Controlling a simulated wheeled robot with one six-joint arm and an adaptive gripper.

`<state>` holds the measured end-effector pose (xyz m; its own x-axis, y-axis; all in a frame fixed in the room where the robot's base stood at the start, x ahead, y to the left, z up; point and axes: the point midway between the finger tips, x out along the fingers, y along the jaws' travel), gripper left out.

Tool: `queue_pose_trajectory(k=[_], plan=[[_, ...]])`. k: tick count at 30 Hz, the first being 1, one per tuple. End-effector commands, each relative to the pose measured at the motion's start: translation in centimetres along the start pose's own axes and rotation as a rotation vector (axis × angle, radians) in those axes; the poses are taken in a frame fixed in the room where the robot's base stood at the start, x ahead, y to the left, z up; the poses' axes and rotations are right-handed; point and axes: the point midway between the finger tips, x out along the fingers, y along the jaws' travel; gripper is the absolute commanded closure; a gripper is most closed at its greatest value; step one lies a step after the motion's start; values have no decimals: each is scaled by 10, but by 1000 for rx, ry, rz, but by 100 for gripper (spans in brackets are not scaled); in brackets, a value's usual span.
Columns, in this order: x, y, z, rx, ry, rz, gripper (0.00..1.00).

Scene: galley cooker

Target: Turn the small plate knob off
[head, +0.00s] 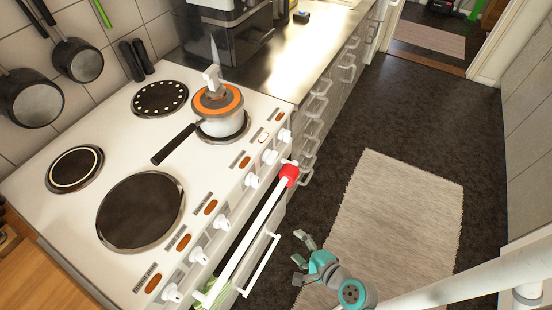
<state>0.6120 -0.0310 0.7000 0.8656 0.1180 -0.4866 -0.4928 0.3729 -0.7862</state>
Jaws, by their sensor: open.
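A white cooker (60,215) fills the left of the head view. White knobs run along its front edge, among them one at the far end (284,135), one beside it (269,156) and one nearer the middle (251,181). I cannot tell from the markings which knob belongs to the small plate. A small pot with an orange-rimmed lid (233,97) stands on the far right plate (222,138), mostly covering it. My gripper (299,248) is open and empty, over the floor in front of the cooker, apart from the knobs.
A white oven rail (250,240) with a red end (289,174) juts out below the knobs, between them and my gripper. The pot's black handle (172,146) points toward the left. A pale rug (390,220) covers the clear floor on the right.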

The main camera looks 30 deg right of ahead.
Motion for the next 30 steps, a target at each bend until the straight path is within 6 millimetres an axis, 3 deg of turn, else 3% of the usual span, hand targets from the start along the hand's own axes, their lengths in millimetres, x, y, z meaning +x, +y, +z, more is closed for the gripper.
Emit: queue_pose_trajectory(k=[3,9,15,18,24,30], plan=[[30,-31,-8,239,-93,-17,23],[59,-96,-20,605,-297,-17,23],[61,-166,-36,867,-511,16,23],[56,-190,-43,942,-587,38,23],[50,-210,-47,999,-655,64,23],[64,-214,-37,1000,-659,68,23]])
